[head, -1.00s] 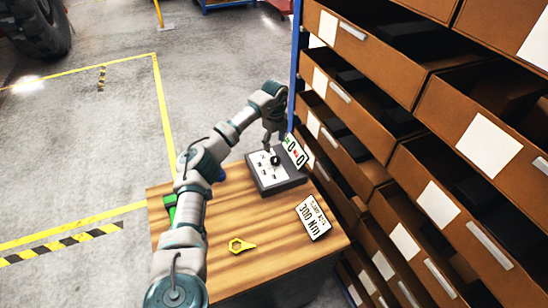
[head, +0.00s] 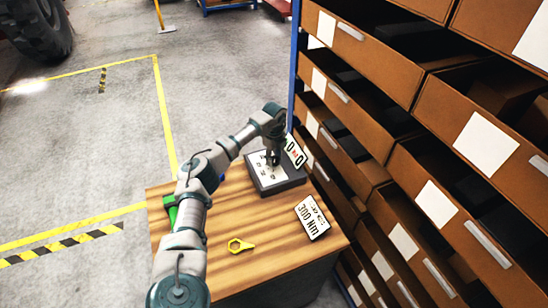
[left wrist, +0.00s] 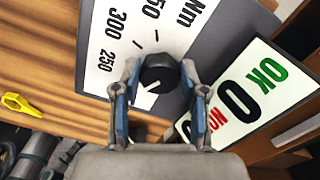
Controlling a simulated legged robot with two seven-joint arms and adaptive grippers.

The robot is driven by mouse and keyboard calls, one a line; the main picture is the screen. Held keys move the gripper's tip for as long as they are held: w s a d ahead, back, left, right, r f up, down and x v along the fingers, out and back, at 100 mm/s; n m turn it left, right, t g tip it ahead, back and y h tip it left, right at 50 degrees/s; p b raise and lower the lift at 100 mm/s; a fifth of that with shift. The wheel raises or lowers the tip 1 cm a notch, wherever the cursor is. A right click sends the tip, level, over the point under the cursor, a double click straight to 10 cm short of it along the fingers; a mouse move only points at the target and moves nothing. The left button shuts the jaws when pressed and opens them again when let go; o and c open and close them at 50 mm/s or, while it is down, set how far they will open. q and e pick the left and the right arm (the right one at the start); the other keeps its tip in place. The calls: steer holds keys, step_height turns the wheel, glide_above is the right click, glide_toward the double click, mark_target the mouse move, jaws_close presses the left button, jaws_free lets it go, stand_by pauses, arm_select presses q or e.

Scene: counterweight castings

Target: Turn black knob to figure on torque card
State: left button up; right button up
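The black knob (left wrist: 160,72) sits on a pale dial plate (left wrist: 110,50) printed 250, 300, further figures and Nm. A white mark on the knob points to the lower left in the left wrist view. My left gripper (left wrist: 160,68) has one finger on each side of the knob; the fingers look open, with no clear grip on it. In the head view my left gripper (head: 272,157) is down over the dark tester box (head: 280,187) and hides most of the knob. The torque card (head: 312,217), reading 300 Nm, lies on the wooden bench top. My right gripper is out of view.
A card with green OK and red NOK (left wrist: 245,90) and zeros stands close beside the tester, near the right finger. A yellow ring tool (head: 240,245) and a green item (head: 170,210) lie on the bench (head: 270,270). Brown drawer shelving (head: 400,160) rises close on the right.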

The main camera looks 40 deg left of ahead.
arm_select(q)
steer(key=shift+d, duration=0.25)
steer(key=shift+c, duration=0.4)
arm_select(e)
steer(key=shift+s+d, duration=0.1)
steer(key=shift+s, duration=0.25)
arm_select(q)
steer(key=shift+r, duration=0.1)
